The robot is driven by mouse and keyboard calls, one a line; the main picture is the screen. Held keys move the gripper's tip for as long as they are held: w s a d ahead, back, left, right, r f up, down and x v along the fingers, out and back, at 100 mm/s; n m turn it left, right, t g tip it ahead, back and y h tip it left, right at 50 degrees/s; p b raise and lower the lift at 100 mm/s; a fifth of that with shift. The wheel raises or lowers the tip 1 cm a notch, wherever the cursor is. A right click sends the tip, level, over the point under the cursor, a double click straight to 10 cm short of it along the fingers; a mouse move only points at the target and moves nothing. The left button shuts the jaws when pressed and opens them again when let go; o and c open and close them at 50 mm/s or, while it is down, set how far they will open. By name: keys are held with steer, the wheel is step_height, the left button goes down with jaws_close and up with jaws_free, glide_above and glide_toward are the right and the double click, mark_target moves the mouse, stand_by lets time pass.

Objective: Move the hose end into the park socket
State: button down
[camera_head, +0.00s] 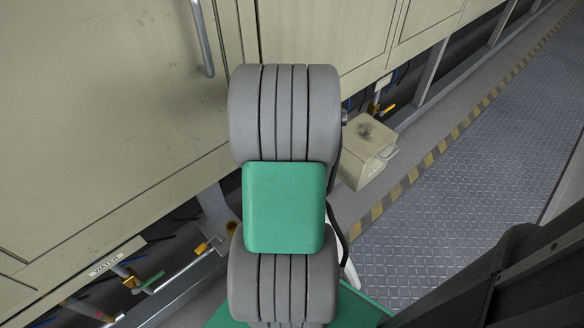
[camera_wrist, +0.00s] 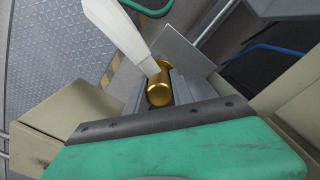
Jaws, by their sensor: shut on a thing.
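In the head view my own arm hides the gripper and hose end. I cannot make out the park socket in either view.
A beige furnace casing (camera_head: 110,110) with a grey handle (camera_head: 203,40) fills the left. Pipes and a "WATER" label (camera_head: 106,264) lie low along it. A beige box (camera_head: 367,150) stands right of my arm. Patterned floor (camera_head: 470,170) behind a striped edge lies open at right.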

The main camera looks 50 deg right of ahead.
steer(key=shift+f, duration=0.25)
steer(key=shift+f, duration=0.3)
steer(key=shift+f, duration=0.15)
steer(key=shift+f, duration=0.35)
steer(key=c, duration=1)
jaws_free()
steer(key=shift+r, duration=0.1)
